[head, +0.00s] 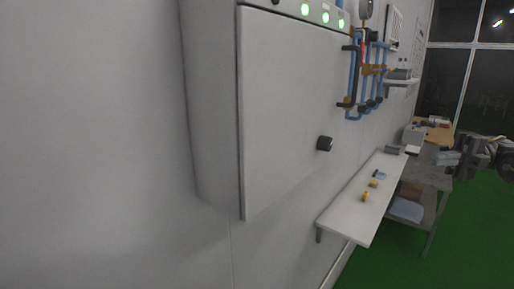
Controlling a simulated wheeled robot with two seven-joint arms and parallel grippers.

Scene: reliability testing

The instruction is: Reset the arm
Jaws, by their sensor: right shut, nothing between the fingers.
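My right arm comes in from the right edge, and my right gripper (448,159) shows small and dark in front of the workbench at the far right. Its fingers are shut, with nothing seen between them. It is apart from the cabinet and the wall shelf. My left gripper is not in view.
A grey wall cabinet (285,110) with a black knob (325,143) and green lights fills the middle. Blue pipes (353,80) hang beyond it. A white shelf (345,222) holds small yellow parts. A workbench (436,180) stands behind. Green floor (470,240) is clear at lower right.

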